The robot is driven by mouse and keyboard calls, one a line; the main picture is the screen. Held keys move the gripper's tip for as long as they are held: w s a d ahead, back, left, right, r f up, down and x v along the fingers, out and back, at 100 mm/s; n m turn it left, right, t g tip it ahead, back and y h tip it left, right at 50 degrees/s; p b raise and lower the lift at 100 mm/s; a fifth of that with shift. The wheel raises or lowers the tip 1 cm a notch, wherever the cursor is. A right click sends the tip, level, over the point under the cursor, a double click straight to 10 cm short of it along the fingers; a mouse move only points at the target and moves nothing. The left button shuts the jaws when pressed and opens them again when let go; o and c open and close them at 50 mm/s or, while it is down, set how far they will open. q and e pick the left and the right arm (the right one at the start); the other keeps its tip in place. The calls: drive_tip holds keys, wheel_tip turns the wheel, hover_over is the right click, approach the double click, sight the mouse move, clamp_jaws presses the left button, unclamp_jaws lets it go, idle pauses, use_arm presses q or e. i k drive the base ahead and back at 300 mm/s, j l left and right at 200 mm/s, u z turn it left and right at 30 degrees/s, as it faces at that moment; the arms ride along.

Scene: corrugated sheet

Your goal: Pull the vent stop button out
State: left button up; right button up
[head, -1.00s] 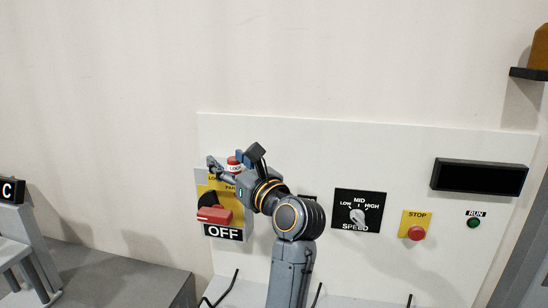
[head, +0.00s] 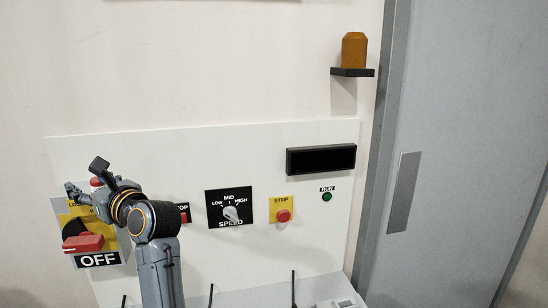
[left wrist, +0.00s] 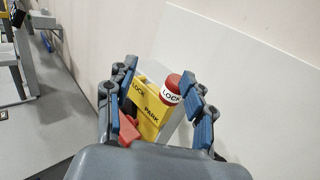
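A red push button (head: 283,215) sits on a yellow plate marked STOP on the white panel. A second red piece marked STOP (head: 184,213) is partly hidden behind my left arm; I cannot tell which is the vent stop. My left gripper (head: 88,190) is at the panel's left end, well left of the yellow STOP plate. In the left wrist view, its fingers (left wrist: 163,98) are apart, with a red-and-white LOCK piece (left wrist: 172,88) seen between them, near the right finger. Contact cannot be told. My right gripper is not in view.
A red rotary handle (head: 83,243) with an OFF label is below my left gripper. A black speed dial (head: 230,206), a green RUN button (head: 327,197) and a dark display (head: 321,160) are on the panel. An amber lamp (head: 354,50) stands on a shelf beside a grey door (head: 455,130).

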sight(283, 216)
drive_tip(key=k+l, duration=0.65)
drive_tip(key=k, duration=0.1)
